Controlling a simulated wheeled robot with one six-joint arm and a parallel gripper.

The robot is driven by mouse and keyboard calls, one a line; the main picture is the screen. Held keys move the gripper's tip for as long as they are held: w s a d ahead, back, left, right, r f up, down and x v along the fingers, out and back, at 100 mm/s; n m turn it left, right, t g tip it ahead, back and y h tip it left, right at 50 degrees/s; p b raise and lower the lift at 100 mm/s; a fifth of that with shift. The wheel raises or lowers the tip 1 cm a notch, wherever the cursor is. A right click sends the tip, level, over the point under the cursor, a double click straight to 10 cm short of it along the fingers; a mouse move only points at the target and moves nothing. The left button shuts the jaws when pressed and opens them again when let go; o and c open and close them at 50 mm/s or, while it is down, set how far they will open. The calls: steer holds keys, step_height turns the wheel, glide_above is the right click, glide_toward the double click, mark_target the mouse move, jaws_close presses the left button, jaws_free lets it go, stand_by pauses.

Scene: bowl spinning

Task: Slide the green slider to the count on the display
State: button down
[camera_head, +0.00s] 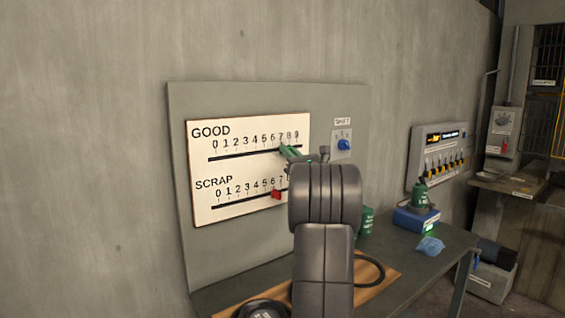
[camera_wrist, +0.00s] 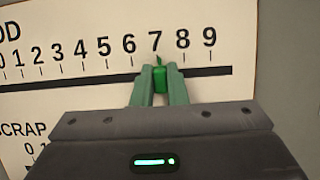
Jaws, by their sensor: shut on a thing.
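The green slider (camera_wrist: 160,77) sits on the black track (camera_wrist: 60,83) of the GOOD scale in the wrist view. Its pointer is just below the 7, perhaps slightly to its right. My gripper (camera_wrist: 160,88) has its two green fingers on either side of the slider and is shut on it. In the head view my gripper (camera_head: 289,152) is at the right part of the GOOD track, and my arm hides part of the board.
The red slider (camera_head: 276,194) sits near 6 on the SCRAP scale below. A blue SHIFT knob (camera_head: 344,145) is right of the scales. A table (camera_head: 385,255) below holds a blue device (camera_head: 412,219) and a light-blue crumpled thing (camera_head: 430,245).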

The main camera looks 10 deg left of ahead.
steer(key=shift+w+d+b, duration=0.6)
steer(key=shift+w+d, duration=0.4)
steer(key=shift+w, duration=0.05)
steer(key=c, duration=1.4)
jaws_free()
steer(key=shift+c, duration=0.2)
steer(key=b+v, duration=0.4)
steer(key=v, duration=1)
steer(key=shift+w+a, duration=0.1)
steer(key=shift+w, duration=0.05)
steer(key=p+x, duration=0.4)
steer(key=x, duration=0.9)
steer(key=shift+a+r, duration=0.2)
steer(key=shift+a, duration=0.3)
